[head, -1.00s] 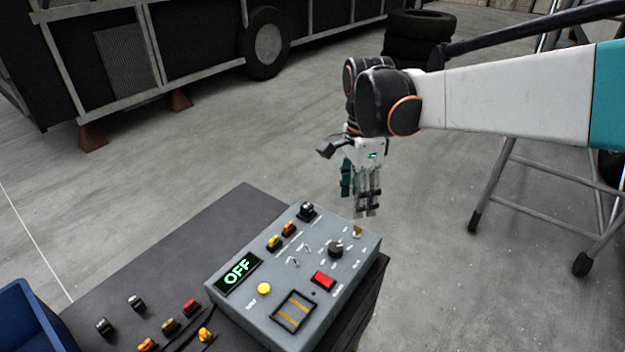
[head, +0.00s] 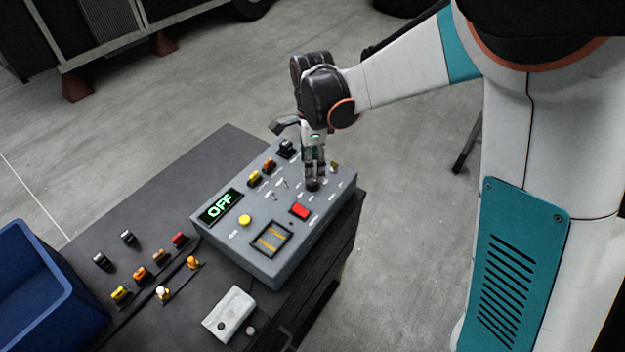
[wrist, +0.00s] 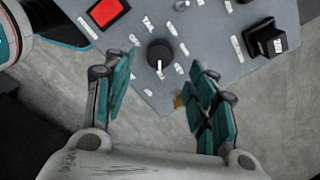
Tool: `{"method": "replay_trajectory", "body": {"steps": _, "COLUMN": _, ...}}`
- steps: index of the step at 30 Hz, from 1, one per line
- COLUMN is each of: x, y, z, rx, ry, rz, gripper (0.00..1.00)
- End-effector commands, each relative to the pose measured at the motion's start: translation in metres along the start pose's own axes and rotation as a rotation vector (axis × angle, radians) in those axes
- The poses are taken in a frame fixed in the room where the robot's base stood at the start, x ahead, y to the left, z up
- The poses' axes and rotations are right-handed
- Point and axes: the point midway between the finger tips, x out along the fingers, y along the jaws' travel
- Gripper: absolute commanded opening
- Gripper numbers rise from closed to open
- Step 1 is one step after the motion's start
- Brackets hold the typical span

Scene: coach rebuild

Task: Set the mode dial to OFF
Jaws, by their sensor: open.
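The mode dial is a round black knob (wrist: 159,54) with a white pointer line, on the sloped face of a grey control box (head: 281,256). In the wrist view its pointer is turned toward the bottom of the picture. A display (head: 220,206) on the box reads OFF in green.
Near the dial are a red button (head: 300,210), small toggle switches, a brass-coloured piece (head: 334,168) and a black switch (head: 286,148). A yellow button (head: 245,220) sits by the display. Loose fuses, a white box (head: 230,313) and a blue bin (head: 50,290) are at the left and front.

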Motion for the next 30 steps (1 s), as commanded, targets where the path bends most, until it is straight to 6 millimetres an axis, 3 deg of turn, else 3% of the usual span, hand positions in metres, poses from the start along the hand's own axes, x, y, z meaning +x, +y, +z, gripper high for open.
{"method": "replay_trajectory", "body": {"steps": 3, "x": 0.025, "y": 0.000, "z": 0.000, "rx": 0.000, "ry": 0.000, "rz": 0.000, "gripper": 0.52}}
{"method": "replay_trajectory", "body": {"steps": 9, "x": 0.050, "y": 0.000, "z": 0.000, "rx": 0.000, "ry": 0.000, "rz": 0.000, "gripper": 0.52}}
{"method": "replay_trajectory", "body": {"steps": 22, "x": 0.058, "y": 0.000, "z": 0.000, "rx": 0.000, "ry": 0.000, "rz": 0.000, "gripper": 0.52}}
{"method": "replay_trajectory", "body": {"steps": 23, "x": 0.058, "y": 0.000, "z": 0.000, "rx": 0.000, "ry": 0.000, "rz": 0.000, "gripper": 0.50}}
{"method": "replay_trajectory", "body": {"steps": 28, "x": 0.058, "y": 0.000, "z": 0.000, "rx": 0.000, "ry": 0.000, "rz": 0.000, "gripper": 0.11}}
{"method": "replay_trajectory", "body": {"steps": 30, "x": 0.058, "y": 0.000, "z": 0.000, "rx": 0.000, "ry": 0.000, "rz": 0.000, "gripper": 0.07}}
